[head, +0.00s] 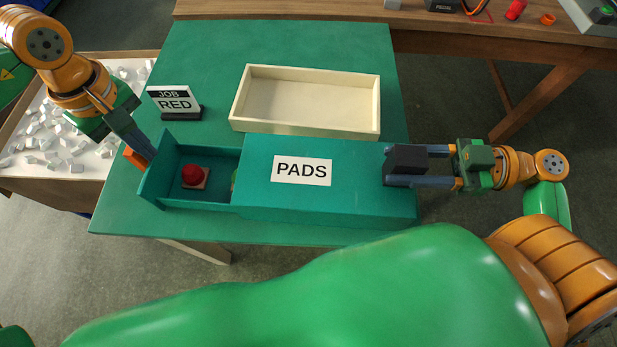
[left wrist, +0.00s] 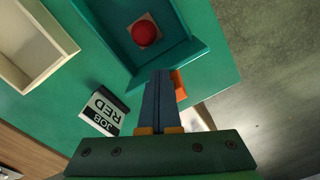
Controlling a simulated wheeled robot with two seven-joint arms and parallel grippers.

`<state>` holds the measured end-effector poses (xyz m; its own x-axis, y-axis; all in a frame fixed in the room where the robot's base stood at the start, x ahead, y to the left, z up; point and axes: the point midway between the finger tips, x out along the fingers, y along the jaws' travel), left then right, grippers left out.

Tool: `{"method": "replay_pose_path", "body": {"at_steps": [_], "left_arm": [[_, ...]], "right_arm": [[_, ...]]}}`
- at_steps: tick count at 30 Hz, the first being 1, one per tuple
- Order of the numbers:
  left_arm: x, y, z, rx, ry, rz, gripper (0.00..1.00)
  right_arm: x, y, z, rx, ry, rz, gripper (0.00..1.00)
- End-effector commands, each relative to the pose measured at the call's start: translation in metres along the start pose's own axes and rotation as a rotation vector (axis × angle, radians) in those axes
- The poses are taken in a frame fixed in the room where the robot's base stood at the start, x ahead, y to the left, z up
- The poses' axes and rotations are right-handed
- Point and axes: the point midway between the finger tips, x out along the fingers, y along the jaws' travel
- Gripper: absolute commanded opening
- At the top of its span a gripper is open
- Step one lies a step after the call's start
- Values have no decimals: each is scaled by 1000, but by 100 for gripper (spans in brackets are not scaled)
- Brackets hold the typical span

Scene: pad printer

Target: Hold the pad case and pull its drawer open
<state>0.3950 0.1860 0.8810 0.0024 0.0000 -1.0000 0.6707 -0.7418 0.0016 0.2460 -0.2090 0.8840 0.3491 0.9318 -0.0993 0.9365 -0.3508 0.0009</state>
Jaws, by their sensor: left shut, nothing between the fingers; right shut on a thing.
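The teal pad case (head: 335,195), labelled PADS, lies on the green table. Its drawer (head: 205,152) stands open out of the left end, and a red pad (head: 193,176) on a pale square base sits in it. The drawer and the red pad (left wrist: 145,33) also show in the left wrist view. An orange handle (head: 136,158) is on the drawer's outer end. My left gripper (head: 148,153) is shut and empty, its fingertips beside the handle (left wrist: 180,84) at the drawer's end wall. My right gripper (head: 388,166) is shut on the case's right end.
A JOB RED sign (head: 175,101) stands behind the drawer. An empty cream tray (head: 306,128) lies behind the case. A box of pale blocks (head: 50,165) is at the left. The green table (head: 280,45) is clear at the back.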

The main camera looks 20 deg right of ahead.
Motion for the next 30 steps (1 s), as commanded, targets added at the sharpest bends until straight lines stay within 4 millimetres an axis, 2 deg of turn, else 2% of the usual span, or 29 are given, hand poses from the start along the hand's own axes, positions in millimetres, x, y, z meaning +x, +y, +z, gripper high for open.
{"method": "replay_pose_path", "body": {"at_steps": [9,24,30], "left_arm": [[-2,6,11,2,-1,1,0],[-58,6,10,0,0,2,0],[-69,6,11,3,-2,0,0]], "right_arm": [[0,-1,3,5,-8,-4,0],[0,-1,3,5,-8,-4,0],[0,-1,3,5,-8,-4,0]]}}
